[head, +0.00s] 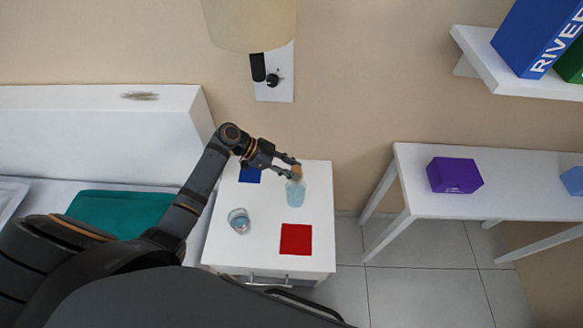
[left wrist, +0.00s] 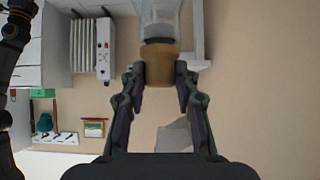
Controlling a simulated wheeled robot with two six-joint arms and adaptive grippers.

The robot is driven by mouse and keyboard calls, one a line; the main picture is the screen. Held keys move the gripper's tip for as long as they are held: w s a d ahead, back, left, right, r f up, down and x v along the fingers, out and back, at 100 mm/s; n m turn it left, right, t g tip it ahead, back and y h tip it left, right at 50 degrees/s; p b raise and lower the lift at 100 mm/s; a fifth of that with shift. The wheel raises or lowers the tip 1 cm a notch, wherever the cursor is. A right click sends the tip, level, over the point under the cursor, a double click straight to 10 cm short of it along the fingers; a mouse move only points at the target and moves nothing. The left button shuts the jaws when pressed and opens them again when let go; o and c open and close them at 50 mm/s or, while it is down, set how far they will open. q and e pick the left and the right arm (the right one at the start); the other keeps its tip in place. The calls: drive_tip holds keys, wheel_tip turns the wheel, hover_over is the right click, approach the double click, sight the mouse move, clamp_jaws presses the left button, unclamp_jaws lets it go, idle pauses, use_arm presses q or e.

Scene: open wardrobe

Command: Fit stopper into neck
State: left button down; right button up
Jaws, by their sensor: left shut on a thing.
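My left gripper (head: 293,174) is over the white nightstand, shut on a tan cork stopper (head: 297,170). The stopper also shows between the two fingers in the left wrist view (left wrist: 160,68). The pale blue glass bottle (head: 295,193) stands upright on the nightstand directly under the stopper. In the left wrist view the bottle's neck (left wrist: 160,28) lines up with the stopper's end and seems to meet it. How deep the stopper sits in the neck I cannot tell. My right gripper is in neither view.
The nightstand (head: 262,232) also bears a glass of bluish liquid (head: 239,221), a red square (head: 296,239) and a blue square (head: 250,174). A wall lamp (head: 252,25) hangs above. A white table (head: 510,200) with a purple box (head: 455,175) stands to the right.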

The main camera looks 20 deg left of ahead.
use_arm(q)
drive_tip(key=shift+f, duration=0.3)
drive_tip(key=c, duration=0.9)
unclamp_jaws()
drive_tip(key=shift+a+r, duration=0.15)
drive_tip(key=shift+a, duration=0.05)
drive_tip(key=v, duration=1.1)
drive_tip(key=shift+a+r, duration=0.2)
drive_tip(key=shift+a, duration=0.05)
